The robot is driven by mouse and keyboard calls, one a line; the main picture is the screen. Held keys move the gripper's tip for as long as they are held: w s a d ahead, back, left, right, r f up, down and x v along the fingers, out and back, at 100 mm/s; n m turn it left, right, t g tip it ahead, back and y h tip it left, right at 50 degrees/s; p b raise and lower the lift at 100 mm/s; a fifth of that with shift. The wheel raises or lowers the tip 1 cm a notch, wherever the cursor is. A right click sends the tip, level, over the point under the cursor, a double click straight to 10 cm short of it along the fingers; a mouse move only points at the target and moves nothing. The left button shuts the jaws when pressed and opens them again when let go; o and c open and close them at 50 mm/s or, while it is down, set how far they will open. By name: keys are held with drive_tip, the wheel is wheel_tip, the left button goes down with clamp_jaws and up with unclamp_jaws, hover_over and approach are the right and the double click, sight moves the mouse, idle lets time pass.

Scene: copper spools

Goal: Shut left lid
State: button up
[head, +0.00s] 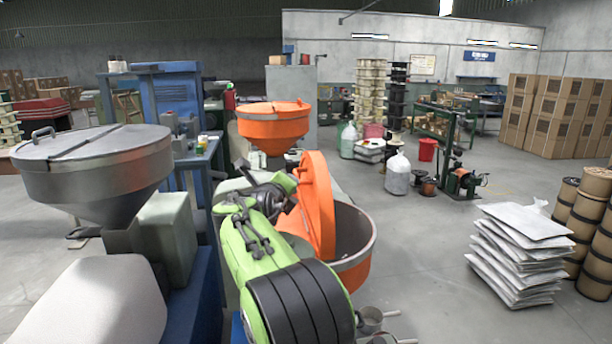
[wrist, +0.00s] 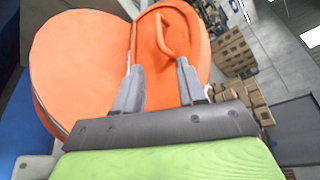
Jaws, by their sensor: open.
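The near orange hopper (head: 357,262) has one lid half (head: 318,205) standing up on edge, and its bowl is open to the right of it. A curved orange handle (wrist: 166,38) lies just beyond the fingertips, near the right finger. I cannot tell whether a finger touches it. A smooth orange half (wrist: 80,65) is left of the seam.
A grey hopper (head: 95,165) with its lid down stands at the left. Another orange hopper (head: 273,122), lid down, is behind. White sacks (head: 515,255) and spools (head: 595,225) stand at the right. The floor between the hopper and the sacks is mostly clear.

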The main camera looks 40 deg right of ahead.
drive_tip(key=p+x, duration=0.2)
drive_tip(key=x, duration=0.2)
drive_tip(key=p+x, duration=0.2)
drive_tip(key=x, duration=0.3)
drive_tip(key=p+x, duration=0.3)
drive_tip(key=x, duration=0.2)
drive_tip(key=shift+w+r, duration=0.15)
drive_tip(key=shift+r, duration=0.1)
drive_tip(key=shift+w+d+f, duration=0.25)
drive_tip(key=shift+d, duration=0.05)
drive_tip(key=shift+f, duration=0.1)
clamp_jaws()
